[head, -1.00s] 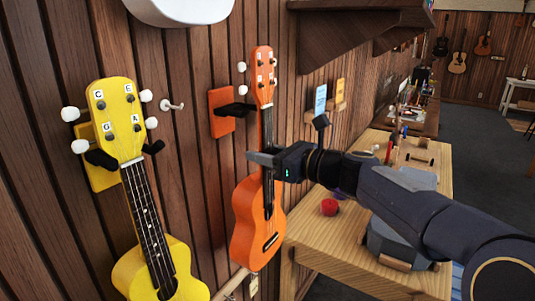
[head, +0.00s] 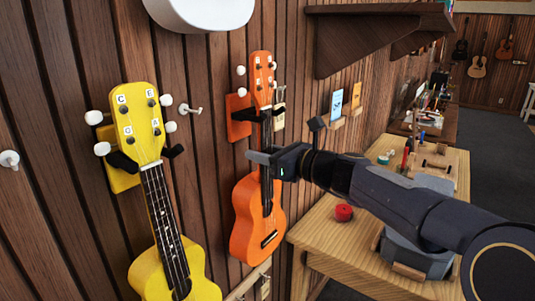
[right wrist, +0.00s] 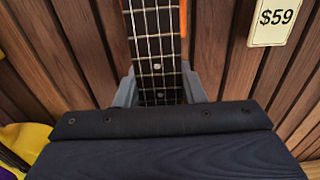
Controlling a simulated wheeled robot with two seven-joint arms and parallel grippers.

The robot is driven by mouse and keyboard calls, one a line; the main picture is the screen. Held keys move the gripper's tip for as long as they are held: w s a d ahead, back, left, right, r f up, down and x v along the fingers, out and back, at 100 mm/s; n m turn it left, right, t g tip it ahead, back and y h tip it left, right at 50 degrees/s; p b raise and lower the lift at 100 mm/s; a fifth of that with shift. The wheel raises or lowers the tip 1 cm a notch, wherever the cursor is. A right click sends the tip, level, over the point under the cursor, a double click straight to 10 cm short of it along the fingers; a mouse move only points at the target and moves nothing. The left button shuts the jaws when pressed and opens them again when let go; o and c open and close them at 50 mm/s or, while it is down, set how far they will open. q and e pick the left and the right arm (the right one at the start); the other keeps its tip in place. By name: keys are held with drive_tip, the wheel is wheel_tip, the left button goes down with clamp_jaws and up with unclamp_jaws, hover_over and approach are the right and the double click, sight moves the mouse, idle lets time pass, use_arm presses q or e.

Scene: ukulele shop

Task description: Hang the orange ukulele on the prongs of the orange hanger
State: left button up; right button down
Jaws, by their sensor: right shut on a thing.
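The orange ukulele (head: 257,215) hangs upright along the wood wall in the head view. My right gripper (head: 264,158) is shut on its neck, below the headstock; the right wrist view shows the fretted neck (right wrist: 157,55) between the two fingers. The orange hanger (head: 238,118) is on the wall behind the headstock. Its black prongs (head: 248,116) show at the neck just under the headstock, with dark parts on both sides. I cannot tell whether the headstock rests on them. My left gripper is not in view.
A yellow ukulele (head: 170,245) hangs on a yellow hanger to the left. A white instrument (head: 200,12) is above. A $59 price tag (right wrist: 277,20) is on the wall to the right. A wooden workbench (head: 335,236) with a red object (head: 344,212) stands right.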

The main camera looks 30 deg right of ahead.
idle(0.5)
drive_tip(key=shift+f+b, duration=1)
drive_tip(key=shift+f, duration=0.1)
drive_tip(key=c, duration=0.9)
unclamp_jaws()
drive_tip(key=shift+o, duration=0.2)
drive_tip(key=shift+v, duration=1)
